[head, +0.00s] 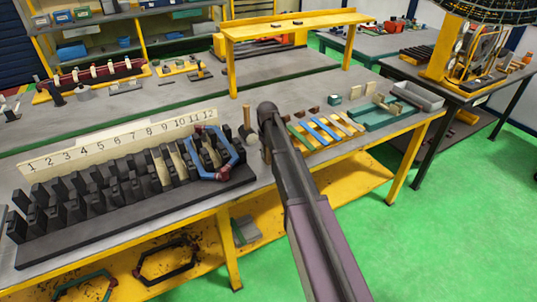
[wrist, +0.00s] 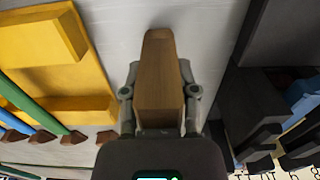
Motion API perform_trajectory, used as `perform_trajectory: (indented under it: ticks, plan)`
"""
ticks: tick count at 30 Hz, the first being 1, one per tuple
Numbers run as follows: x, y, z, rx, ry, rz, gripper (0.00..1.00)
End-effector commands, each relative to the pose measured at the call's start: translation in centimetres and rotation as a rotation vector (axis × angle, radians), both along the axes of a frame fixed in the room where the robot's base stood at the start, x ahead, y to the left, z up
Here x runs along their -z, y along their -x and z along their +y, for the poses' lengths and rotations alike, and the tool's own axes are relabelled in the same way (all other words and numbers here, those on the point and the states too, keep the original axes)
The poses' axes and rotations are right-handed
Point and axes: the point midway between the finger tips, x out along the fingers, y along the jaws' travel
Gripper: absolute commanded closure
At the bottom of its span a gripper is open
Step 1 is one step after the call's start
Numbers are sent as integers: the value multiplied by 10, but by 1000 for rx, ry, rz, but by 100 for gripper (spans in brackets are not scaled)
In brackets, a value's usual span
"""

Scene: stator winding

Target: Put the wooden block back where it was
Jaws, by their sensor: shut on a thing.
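The wooden block (wrist: 158,85) is brown and tapers towards its far end in the wrist view. My gripper (wrist: 160,90) is shut on it, one finger on each side. The block is over the grey bench top (wrist: 130,25), in the gap between the yellow rack and the black slotted fixture. I cannot tell whether it touches the bench. In the head view my arm hides most of the gripper and the block.
The black slotted fixture (head: 120,215) with a numbered strip (head: 120,142) stands left, carrying a blue and red frame (head: 233,150). The yellow rack (head: 300,143) with coloured sticks is right, beside a green tray (head: 380,118).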

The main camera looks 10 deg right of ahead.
Motion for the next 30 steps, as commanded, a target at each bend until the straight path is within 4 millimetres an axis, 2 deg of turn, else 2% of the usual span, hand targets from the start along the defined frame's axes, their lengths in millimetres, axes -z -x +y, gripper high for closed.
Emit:
perform_trajectory:
  ticks: [10,11,14,30]
  plan:
    - [3,0,1,-1,0,0,100]
    - [3,0,1,-1,0,0,58]
    - [2,0,1,-1,0,0,29]
    - [0,0,1,-1,0,0,27]
